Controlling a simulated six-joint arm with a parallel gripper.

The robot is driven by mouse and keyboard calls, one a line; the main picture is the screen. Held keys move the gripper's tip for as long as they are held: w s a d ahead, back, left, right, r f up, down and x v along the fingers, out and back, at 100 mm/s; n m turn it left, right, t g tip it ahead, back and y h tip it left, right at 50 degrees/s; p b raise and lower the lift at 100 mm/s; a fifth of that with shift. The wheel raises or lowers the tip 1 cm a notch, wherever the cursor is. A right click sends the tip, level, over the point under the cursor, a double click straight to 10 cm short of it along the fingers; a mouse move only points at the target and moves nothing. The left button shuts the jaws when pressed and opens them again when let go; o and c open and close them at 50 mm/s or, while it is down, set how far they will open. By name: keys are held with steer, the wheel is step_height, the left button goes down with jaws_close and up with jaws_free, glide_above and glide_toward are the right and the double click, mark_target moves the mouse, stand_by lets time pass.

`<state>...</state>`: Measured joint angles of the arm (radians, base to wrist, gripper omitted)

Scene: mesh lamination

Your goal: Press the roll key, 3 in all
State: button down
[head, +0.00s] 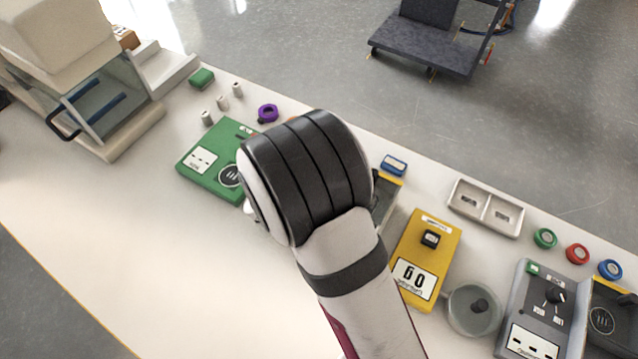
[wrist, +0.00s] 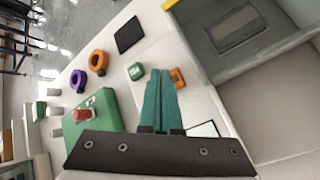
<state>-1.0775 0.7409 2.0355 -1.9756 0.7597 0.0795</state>
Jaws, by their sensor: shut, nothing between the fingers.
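My gripper (wrist: 160,74) is shut and empty in the wrist view, its two green fingers side by side. Its tips show between a small green key or tag (wrist: 136,71) with a white mark and a small orange one (wrist: 178,77). No label legibly reads "roll", so I cannot tell which key is the roll key. A green device (wrist: 102,108) with a red part (wrist: 84,115) lies left of the fingers; a green device (head: 197,160) with a white label also shows in the head view. My arm hides my fingers and the middle of the bench there.
A yellow counter box (head: 447,240) reading 60, a grey knob box (head: 535,310) and a round dish (head: 473,318) stand at right. A twin-slot tray (head: 485,208) is behind. A glass-fronted machine (head: 105,105) stands at left. The front left bench (head: 150,250) is bare.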

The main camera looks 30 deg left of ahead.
stand_by(0.8)
steer(key=shift+f, duration=0.4)
steer(key=shift+f, duration=0.45)
stand_by(0.4)
stand_by(0.4)
steer(key=shift+r, duration=0.9)
steer(key=shift+r, duration=2.5)
steer(key=shift+d, duration=0.1)
